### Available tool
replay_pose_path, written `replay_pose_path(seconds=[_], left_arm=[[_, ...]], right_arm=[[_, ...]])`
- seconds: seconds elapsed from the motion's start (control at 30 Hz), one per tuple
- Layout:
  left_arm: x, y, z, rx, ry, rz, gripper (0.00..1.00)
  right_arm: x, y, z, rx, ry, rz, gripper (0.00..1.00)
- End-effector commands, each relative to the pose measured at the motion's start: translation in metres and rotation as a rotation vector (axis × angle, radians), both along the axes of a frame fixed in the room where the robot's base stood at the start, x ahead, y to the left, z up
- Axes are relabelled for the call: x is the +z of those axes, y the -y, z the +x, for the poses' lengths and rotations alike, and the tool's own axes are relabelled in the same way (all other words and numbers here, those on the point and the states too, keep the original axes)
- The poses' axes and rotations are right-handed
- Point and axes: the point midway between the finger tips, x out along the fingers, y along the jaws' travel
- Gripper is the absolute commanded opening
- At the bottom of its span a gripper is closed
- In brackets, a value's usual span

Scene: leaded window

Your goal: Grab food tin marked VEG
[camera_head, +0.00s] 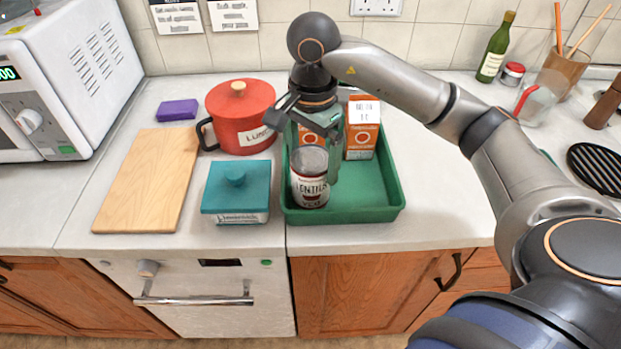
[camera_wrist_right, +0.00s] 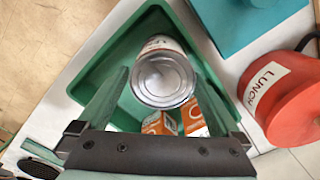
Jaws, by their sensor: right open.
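A metal food tin (camera_head: 310,188) with a white and dark red label stands upright in the front left of a green tray (camera_head: 368,213). Its label appears to read LENTILS; I cannot make out VEG on it. My right gripper (camera_head: 314,165) is open and points down over the tin. In the right wrist view, the tin (camera_wrist_right: 163,78) shows its round metal lid between the two green fingers, with gaps on both sides. My left gripper is not in view.
Orange-and-white cartons (camera_head: 361,133) stand at the back of the tray. A teal lidded box (camera_head: 236,196) and red pot (camera_head: 240,118) are left of it. A wooden board (camera_head: 148,180) lies farther left, near a white microwave (camera_head: 75,70).

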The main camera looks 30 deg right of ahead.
Motion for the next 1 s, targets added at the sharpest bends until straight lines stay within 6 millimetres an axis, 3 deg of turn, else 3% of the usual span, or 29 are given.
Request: replay_pose_path(seconds=[0.17,0.5,0.77,1.0], left_arm=[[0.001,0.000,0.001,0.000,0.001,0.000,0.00],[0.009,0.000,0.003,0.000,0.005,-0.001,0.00],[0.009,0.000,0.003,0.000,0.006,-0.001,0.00],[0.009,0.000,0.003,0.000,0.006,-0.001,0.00]], right_arm=[[-0.010,-0.001,0.000,0.000,-0.002,0.001,1.00],[-0.054,-0.002,0.001,0.000,-0.002,0.001,1.00],[-0.057,-0.002,0.002,0.001,0.000,0.001,1.00],[-0.057,-0.002,0.002,0.000,0.000,0.001,0.74]])
